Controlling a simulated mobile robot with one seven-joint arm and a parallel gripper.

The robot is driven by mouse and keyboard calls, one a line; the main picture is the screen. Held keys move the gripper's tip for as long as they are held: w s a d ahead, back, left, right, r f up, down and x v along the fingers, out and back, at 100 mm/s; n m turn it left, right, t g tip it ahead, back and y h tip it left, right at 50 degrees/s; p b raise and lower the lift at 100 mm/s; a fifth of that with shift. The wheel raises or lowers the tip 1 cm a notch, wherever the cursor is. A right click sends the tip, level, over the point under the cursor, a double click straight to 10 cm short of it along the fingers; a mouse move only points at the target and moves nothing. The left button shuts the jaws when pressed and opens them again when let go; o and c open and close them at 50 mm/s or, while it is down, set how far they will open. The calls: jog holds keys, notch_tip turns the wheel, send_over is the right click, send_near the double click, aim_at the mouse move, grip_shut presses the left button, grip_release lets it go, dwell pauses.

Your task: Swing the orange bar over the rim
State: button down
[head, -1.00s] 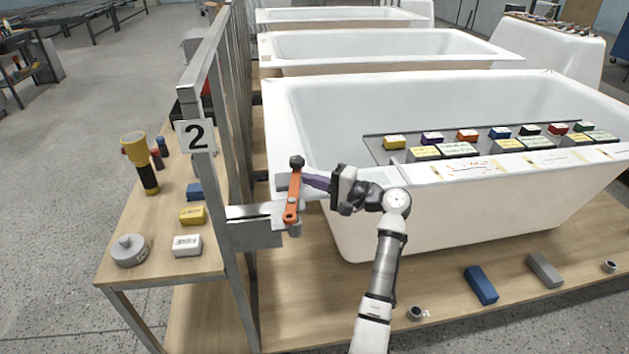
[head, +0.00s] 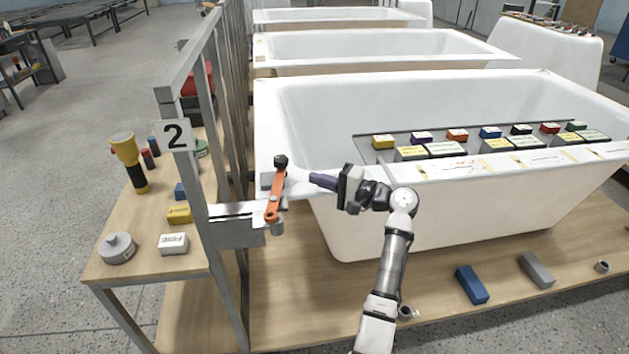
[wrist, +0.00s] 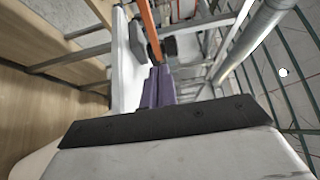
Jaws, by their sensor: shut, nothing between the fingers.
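The orange bar (head: 276,193) hangs off a grey bracket (head: 236,220) on the frame post. Its lower end sits on the bracket's round pivot, and its dark knob (head: 281,162) is at the far end, which appears over the near left corner of the white tub's rim (head: 300,184). My gripper (head: 312,180) is shut and empty, with purple fingers pointing left at the bar. A small gap shows between fingertips and bar in the head view. In the wrist view the closed fingertips (wrist: 160,72) lie just below the orange bar (wrist: 150,32); contact cannot be told there.
The metal post with the number 2 plate (head: 175,135) stands left of the bar. A side shelf (head: 140,215) holds a yellow torch (head: 128,155) and several small boxes. A tray of coloured blocks (head: 375,152) lies across the tub. Blue and grey blocks (head: 472,284) lie on the platform.

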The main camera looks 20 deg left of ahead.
jog(key=w+d+b, duration=0.1)
jog(key=w+d, duration=0.2)
jog(key=d, duration=0.4)
jog(key=shift+d, duration=0.3)
